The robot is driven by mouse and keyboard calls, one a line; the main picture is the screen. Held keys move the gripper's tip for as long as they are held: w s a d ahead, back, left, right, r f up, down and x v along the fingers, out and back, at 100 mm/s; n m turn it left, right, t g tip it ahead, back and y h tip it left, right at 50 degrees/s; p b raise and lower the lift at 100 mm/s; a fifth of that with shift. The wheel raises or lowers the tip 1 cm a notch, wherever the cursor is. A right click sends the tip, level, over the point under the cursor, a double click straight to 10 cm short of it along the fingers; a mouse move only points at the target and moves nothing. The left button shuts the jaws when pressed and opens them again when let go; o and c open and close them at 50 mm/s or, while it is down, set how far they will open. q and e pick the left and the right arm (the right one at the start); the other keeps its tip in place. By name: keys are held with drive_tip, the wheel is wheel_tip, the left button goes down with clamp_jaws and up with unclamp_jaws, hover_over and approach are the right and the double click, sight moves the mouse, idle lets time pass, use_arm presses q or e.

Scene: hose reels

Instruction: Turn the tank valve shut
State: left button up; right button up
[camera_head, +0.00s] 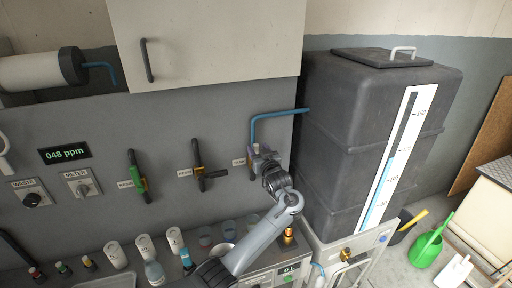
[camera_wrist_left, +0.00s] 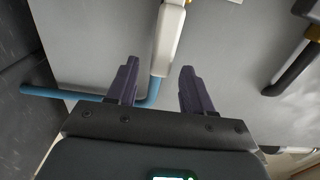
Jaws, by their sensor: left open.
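The tank valve is the rightmost valve on the grey wall panel, on the blue pipe (camera_head: 280,113) that runs to the dark tank (camera_head: 335,130). In the head view my left gripper (camera_head: 262,160) is in front of this valve and hides most of it. In the left wrist view a pale valve handle (camera_wrist_left: 168,38) shows ahead, its lower end between the open fingers of my left gripper (camera_wrist_left: 158,66) in the picture. Neither finger visibly touches it. The blue pipe (camera_wrist_left: 50,93) passes behind the fingers. My right gripper is not in view.
A green-handled valve (camera_head: 138,178) and a black and yellow valve (camera_head: 200,178) sit left on the panel. White bottles (camera_head: 145,246) and small cups stand below. A cabinet (camera_head: 205,45) hangs above. A green watering can (camera_head: 428,248) stands on the floor at right.

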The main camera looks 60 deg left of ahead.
sight(257, 147)
use_arm(q)
drive_tip(key=shift+x, duration=1.5)
drive_tip(key=shift+c, duration=0.3)
clamp_jaws()
